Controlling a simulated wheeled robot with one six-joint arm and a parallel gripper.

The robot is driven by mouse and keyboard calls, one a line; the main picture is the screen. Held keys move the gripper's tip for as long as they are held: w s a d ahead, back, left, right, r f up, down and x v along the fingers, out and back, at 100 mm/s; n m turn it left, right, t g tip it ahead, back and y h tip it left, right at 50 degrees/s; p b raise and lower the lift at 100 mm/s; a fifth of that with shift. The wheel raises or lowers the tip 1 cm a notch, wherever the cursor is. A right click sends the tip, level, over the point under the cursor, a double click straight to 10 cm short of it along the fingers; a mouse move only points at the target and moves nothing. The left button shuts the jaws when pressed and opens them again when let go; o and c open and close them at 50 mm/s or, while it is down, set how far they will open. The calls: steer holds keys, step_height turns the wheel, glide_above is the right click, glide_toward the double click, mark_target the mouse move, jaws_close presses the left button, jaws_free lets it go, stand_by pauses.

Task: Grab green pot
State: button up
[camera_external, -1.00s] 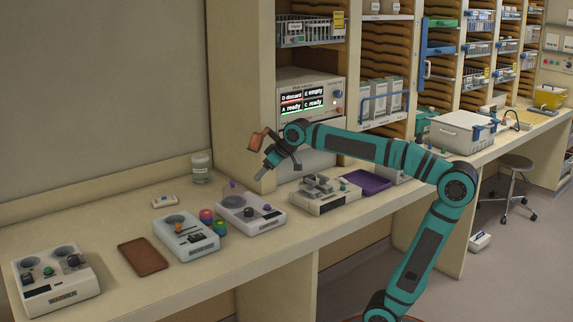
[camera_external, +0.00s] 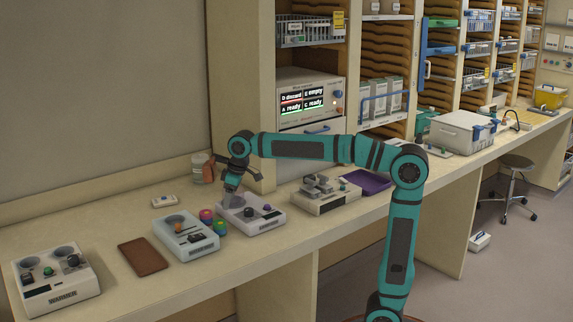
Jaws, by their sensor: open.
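A small cluster of coloured pots stands on the bench between two white devices. In it, a green pot (camera_external: 220,228) is at the front right, beside a red-topped pot (camera_external: 207,215). My gripper (camera_external: 231,199) points down over the left part of the white device (camera_external: 262,222) just right of the pots. It is open, above and slightly right of the green pot, and apart from it. The small size of the fingers hides their exact gap. The gripper covers part of that device's top.
A clear jar (camera_external: 197,168) stands behind, close to my wrist in the picture. Another white device (camera_external: 185,240) with an orange knob is left of the pots. A brown tray (camera_external: 143,256) lies further left. A purple tray (camera_external: 368,182) is to the right.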

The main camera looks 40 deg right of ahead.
mark_target(219, 222)
steer(key=x, duration=0.6)
steer(key=shift+f, duration=0.15)
steer(key=shift+w+a+f, duration=0.3)
steer(key=shift+a+f, duration=0.05)
steer(key=shift+f, duration=0.45)
steer(key=shift+w+a+f, duration=0.3)
steer(key=shift+a+f, duration=0.05)
steer(key=shift+f, duration=0.4)
steer(key=shift+w+a+f, duration=0.3)
steer(key=shift+a+f, duration=0.1)
steer(key=shift+f, duration=0.4)
steer(key=c, duration=1.1)
